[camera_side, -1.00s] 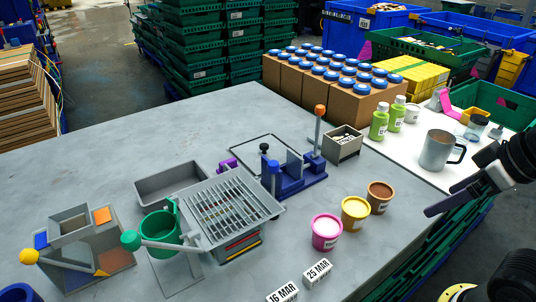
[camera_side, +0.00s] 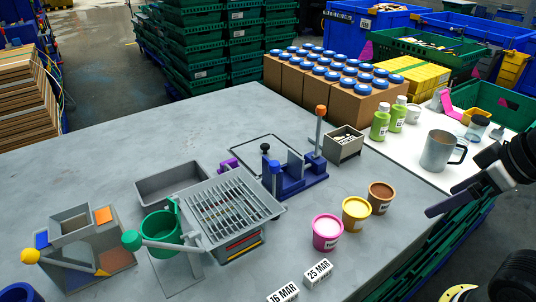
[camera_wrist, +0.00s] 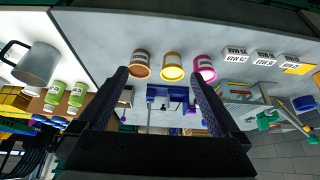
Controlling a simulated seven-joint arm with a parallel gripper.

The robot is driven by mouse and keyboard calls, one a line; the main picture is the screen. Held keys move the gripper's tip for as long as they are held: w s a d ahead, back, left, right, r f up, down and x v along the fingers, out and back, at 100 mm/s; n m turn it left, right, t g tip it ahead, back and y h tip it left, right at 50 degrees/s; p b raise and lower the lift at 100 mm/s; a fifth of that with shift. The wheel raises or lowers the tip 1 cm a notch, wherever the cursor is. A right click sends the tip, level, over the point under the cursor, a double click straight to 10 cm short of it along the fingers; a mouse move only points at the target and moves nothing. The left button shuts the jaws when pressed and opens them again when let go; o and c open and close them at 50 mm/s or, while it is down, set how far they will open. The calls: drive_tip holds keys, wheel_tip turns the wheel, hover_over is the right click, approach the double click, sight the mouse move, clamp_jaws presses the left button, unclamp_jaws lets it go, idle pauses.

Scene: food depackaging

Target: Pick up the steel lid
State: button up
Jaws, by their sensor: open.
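My gripper (camera_side: 455,186) hangs at the right edge of the table in the side view, in front of the steel mug. In the wrist view its two fingers (camera_wrist: 158,76) are spread wide with nothing between them. The grey steel mug (camera_side: 437,150) with a dark handle stands upright on the white surface, apart from my fingers. It also shows at the upper left of the wrist view (camera_wrist: 37,64). I cannot make out a separate steel lid, and I cannot tell whether one sits on the mug.
Pink (camera_side: 327,231), yellow (camera_side: 355,213) and brown (camera_side: 380,197) tubs stand along the table's right side. Green bottles (camera_side: 379,122) stand behind the mug. A clear jar (camera_side: 476,128) is beyond it. A blue fixture (camera_side: 296,180) and grey rack (camera_side: 226,207) occupy the middle.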

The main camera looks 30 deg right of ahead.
idle(0.3)
drive_tip(key=c, duration=0.5)
